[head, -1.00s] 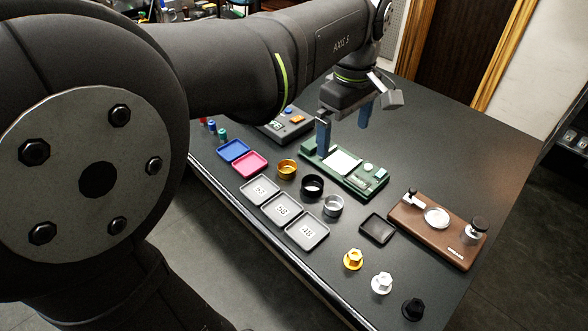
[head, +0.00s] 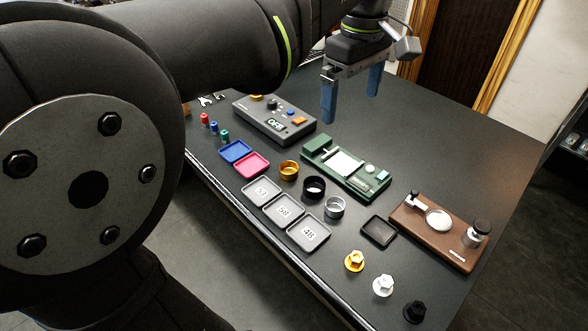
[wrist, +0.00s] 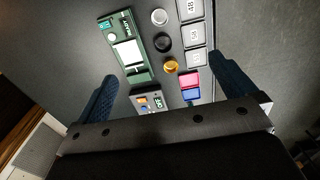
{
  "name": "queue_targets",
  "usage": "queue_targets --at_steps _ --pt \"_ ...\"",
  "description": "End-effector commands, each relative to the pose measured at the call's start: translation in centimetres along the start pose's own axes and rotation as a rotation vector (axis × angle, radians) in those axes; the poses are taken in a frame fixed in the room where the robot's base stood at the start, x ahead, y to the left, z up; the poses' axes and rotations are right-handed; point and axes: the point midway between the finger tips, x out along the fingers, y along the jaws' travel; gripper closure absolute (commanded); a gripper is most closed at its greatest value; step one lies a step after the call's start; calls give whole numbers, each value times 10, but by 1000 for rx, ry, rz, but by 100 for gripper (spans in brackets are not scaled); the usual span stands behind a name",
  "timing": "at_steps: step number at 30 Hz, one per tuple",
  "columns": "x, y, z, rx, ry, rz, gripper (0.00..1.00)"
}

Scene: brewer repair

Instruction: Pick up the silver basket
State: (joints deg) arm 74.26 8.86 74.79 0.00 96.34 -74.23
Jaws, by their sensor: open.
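The silver basket (head: 334,207) is a small round open cup on the dark table, at the right end of a row with a black basket (head: 314,187) and a gold basket (head: 289,170). In the wrist view the silver basket (wrist: 159,17) is near the top, beyond the black and gold ones. My gripper (head: 352,102) is open and empty, with two blue fingers pointing down. It is raised above the table, behind the green device and well apart from the silver basket. In the wrist view the fingers of my gripper (wrist: 165,85) are spread wide at both sides.
Grey numbered trays (head: 283,211) lie in front of the baskets. A green device (head: 345,167) stands close behind them. A grey box with a display (head: 274,121) is at the back left. A brown wooden stand (head: 438,232) and a small black tray (head: 379,231) are to the right.

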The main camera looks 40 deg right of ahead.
Motion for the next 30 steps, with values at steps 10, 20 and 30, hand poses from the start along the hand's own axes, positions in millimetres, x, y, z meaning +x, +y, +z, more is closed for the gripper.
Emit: queue_targets --at_steps 10,20,30 --pt "-23 0 0 0 0 -1 0" --pt "-23 0 0 0 0 -1 32" --pt "-19 0 0 35 0 -1 32"
